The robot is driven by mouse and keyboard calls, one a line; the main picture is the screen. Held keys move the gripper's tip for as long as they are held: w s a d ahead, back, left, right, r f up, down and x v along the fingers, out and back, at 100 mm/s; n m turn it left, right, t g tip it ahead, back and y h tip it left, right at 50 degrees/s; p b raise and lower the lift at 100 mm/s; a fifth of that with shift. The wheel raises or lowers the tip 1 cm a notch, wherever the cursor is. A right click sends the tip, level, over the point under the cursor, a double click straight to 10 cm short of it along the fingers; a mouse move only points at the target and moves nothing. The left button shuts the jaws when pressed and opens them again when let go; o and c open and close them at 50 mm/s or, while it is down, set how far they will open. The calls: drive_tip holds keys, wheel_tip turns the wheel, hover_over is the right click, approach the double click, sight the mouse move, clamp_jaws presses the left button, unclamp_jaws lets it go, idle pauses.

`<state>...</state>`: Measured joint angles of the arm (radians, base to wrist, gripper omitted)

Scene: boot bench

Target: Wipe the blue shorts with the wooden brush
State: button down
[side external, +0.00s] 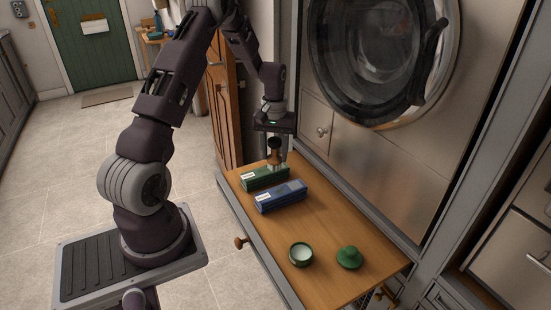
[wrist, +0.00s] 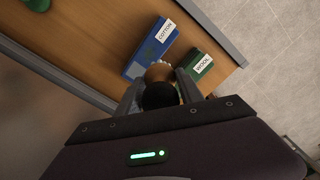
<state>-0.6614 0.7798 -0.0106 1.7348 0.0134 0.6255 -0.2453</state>
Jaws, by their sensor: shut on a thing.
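The blue shorts (side external: 281,196) are a flat, boxy folded block on the wooden pull-out board, with a white label. In the wrist view the label on the blue shorts (wrist: 148,50) reads COTTON. A similar green folded block (side external: 258,180), labelled WOOL, lies beside them, farther back in the side view. My gripper (side external: 274,148) points down, shut on the wooden brush (side external: 274,157). The brush is upright over or just behind the green block; I cannot tell whether it touches. In the wrist view the brush (wrist: 158,72) shows between my fingers, and its bristles are mostly hidden.
A small green open pot (side external: 300,254) with pale contents and a green knobbed lid (side external: 348,257) stand at the board's near end. The wooden board (side external: 333,229) is bare between them and the blocks. The washing machine (side external: 385,55) and cabinet front rise behind it.

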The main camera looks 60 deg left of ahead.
sight(277, 169)
drive_tip(key=shift+f, duration=2.9)
drive_tip(key=shift+d+f, duration=0.6)
drive_tip(key=shift+f, duration=0.2)
drive_tip(key=shift+d+f, duration=0.1)
drive_tip(key=shift+d, duration=2.2)
drive_tip(key=shift+a, duration=3)
drive_tip(key=shift+d+r, duration=0.1)
drive_tip(key=shift+r, duration=3.95)
